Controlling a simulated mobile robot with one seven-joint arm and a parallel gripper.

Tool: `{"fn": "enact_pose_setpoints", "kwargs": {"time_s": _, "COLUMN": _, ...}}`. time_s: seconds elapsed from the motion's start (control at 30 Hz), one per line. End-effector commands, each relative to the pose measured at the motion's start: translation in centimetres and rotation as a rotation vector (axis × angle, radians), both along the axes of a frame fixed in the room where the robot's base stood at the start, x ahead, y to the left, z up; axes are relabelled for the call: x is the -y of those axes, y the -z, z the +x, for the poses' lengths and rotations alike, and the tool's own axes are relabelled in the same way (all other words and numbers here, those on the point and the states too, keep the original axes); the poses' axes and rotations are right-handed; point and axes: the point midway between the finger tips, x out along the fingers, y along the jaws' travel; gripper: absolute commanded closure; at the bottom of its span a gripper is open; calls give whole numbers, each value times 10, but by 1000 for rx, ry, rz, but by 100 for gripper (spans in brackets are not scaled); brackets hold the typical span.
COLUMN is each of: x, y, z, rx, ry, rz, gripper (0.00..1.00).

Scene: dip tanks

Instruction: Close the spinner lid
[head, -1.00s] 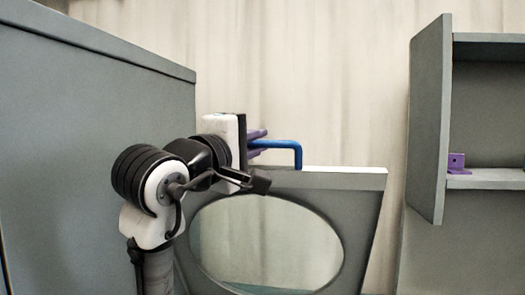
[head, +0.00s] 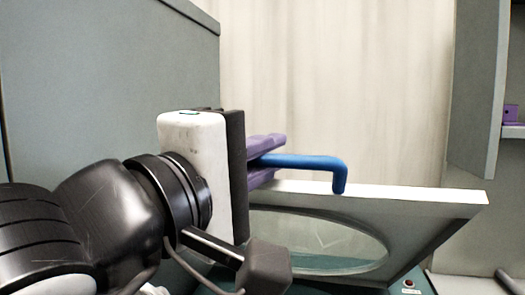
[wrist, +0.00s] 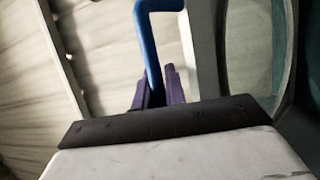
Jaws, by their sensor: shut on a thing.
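The spinner lid (head: 425,215) is a grey panel with an oval window, tilted partway open above the spinner. Its blue bent handle (head: 310,161) sticks up at the lid's top edge. My gripper (head: 268,158) has purple fingers and is shut on the blue handle, left of the handle's bend. In the wrist view the purple fingers (wrist: 158,88) close around the lower part of the blue handle (wrist: 150,45), and the lid's window (wrist: 258,45) shows at the right. The teal spinner top (head: 375,286) shows below the lid, partly hidden by my arm.
A large grey cabinet (head: 110,75) stands at the left, behind my arm. A grey open-fronted cupboard (head: 478,100) with a purple item (head: 511,114) is at the right. A red button (head: 408,283) is on the spinner top. The space above the lid is clear.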

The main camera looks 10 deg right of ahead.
Motion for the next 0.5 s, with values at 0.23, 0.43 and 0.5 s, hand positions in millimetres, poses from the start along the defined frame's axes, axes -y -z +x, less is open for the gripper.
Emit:
{"fn": "enact_pose_setpoints", "kwargs": {"time_s": 0.23, "x": -1, "y": -4, "z": -2, "rx": 13, "ry": 1, "rz": -8, "gripper": 80}}
{"fn": "enact_pose_setpoints", "kwargs": {"time_s": 0.43, "x": -1, "y": -3, "z": -1, "rx": 8, "ry": 0, "rz": -6, "gripper": 66}}
{"fn": "enact_pose_setpoints", "kwargs": {"time_s": 0.5, "x": -1, "y": -2, "z": -1, "rx": 6, "ry": 0, "rz": -5, "gripper": 66}}
